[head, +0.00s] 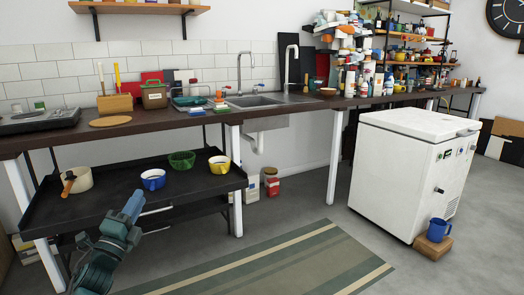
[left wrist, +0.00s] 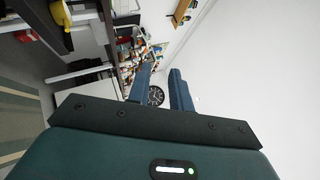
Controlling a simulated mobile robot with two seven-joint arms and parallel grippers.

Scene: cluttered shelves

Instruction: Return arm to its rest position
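My left arm comes in at the lower left of the head view. Its left gripper (head: 135,200) is raised in front of the black lower shelf (head: 110,203), with blue fingers pointing up and away. In the left wrist view, the two blue fingers of the gripper (left wrist: 162,72) stand apart with a gap between them. The wall clock (left wrist: 156,96) shows through that gap, and nothing is held. My right gripper is in neither view.
The lower shelf holds a blue bowl (head: 153,179), a green bowl (head: 182,161), a yellow bowl (head: 219,164) and a cream pot (head: 77,180). The cluttered dark counter (head: 150,122) runs above. A white chest freezer (head: 412,170) stands right. The striped rug (head: 285,262) is clear.

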